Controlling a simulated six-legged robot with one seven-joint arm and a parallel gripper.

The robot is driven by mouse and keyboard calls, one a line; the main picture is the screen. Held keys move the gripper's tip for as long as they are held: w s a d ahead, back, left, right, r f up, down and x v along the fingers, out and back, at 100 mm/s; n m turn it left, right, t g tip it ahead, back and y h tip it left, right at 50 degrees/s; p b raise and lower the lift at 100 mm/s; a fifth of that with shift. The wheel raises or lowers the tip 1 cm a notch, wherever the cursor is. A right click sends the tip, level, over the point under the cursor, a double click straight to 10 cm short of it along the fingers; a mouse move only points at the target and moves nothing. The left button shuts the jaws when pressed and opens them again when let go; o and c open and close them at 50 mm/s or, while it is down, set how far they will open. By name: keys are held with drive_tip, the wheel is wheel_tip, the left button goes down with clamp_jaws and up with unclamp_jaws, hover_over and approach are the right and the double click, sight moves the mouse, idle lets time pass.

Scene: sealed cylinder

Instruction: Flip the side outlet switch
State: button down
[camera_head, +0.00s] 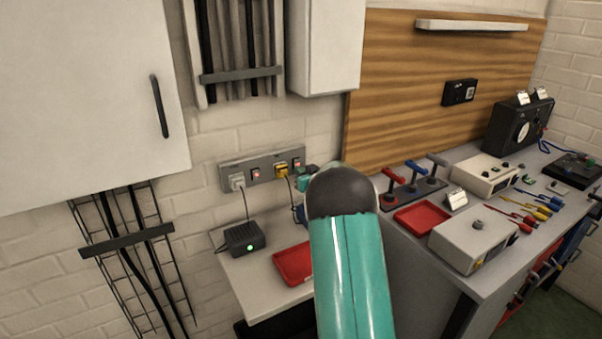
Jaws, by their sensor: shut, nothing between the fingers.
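A grey outlet panel (262,169) is fixed to the white brick wall left of centre. It has a grey plug at its left end, a red switch (256,174) beside that plug, a yellow plug (282,170), and another red switch (297,163) near its right end. My gripper (310,171) shows small and partly at the panel's right end, close to the right switch. Contact cannot be told. It is shut and empty. My teal arm and its black joint hide much of it.
A small shelf below holds a black box with a green light (244,238) and a red tray (293,264). Cables hang from the plugs. A workbench at right carries a lever unit (414,187), instruments and screwdrivers. Cabinets (325,45) hang above the panel.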

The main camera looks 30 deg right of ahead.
idle(0.3)
drive_tip(key=shift+w+f+t, duration=0.1)
drive_tip(key=shift+w+t, duration=0.15)
drive_tip(key=shift+t, duration=0.05)
